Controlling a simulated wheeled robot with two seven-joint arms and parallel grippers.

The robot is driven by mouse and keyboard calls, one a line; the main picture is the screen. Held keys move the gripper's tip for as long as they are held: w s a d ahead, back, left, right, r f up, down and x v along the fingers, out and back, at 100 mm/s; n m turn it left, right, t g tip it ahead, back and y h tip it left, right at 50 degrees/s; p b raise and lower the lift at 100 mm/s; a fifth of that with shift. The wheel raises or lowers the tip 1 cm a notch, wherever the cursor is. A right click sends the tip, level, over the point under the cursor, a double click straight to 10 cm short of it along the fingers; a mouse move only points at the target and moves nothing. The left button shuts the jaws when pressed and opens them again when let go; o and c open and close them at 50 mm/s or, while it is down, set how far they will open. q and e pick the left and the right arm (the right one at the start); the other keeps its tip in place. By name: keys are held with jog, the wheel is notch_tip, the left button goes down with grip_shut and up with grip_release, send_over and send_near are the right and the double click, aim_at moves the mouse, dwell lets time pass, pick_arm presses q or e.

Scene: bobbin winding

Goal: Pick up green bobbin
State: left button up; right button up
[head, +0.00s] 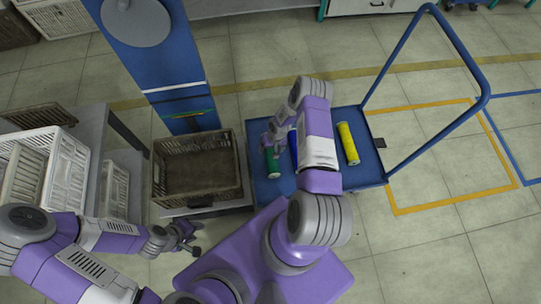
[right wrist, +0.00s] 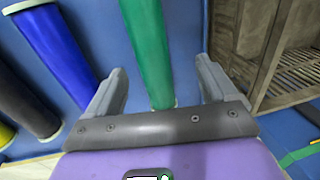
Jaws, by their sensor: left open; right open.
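The green bobbin (head: 273,163) lies on the blue cart platform (head: 264,190), at its left side. In the right wrist view the green bobbin (right wrist: 147,45) runs lengthwise between the two fingers of my right gripper (right wrist: 160,85). Those fingers are open, one on each side, with visible gaps to it. In the head view my right gripper (head: 273,139) is over the bobbin's far part and hides some of it. My left gripper (head: 184,236) is open and empty, in front of the brown crate, away from the bobbins.
A blue bobbin (right wrist: 55,55) lies beside the green one, then a black bobbin (right wrist: 28,100). A yellow bobbin (head: 348,143) lies farther right. A brown crate (head: 160,183) stands close left of the cart. The cart's blue handle (head: 462,52) rises at right.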

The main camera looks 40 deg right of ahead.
aim_at(271, 152)
jog(key=shift+d+f, duration=0.35)
jog(key=shift+f, duration=0.1)
jog(key=f+b, duration=0.1)
jog(key=f, duration=0.1)
jog(key=f+b, duration=0.1)
jog(key=f, duration=0.1)
jog(key=w+f+b, duration=0.1)
jog(key=f+b, duration=0.1)
jog(key=f, duration=0.1)
jog(key=shift+w+d, duration=0.1)
jog(key=c, duration=1.3)
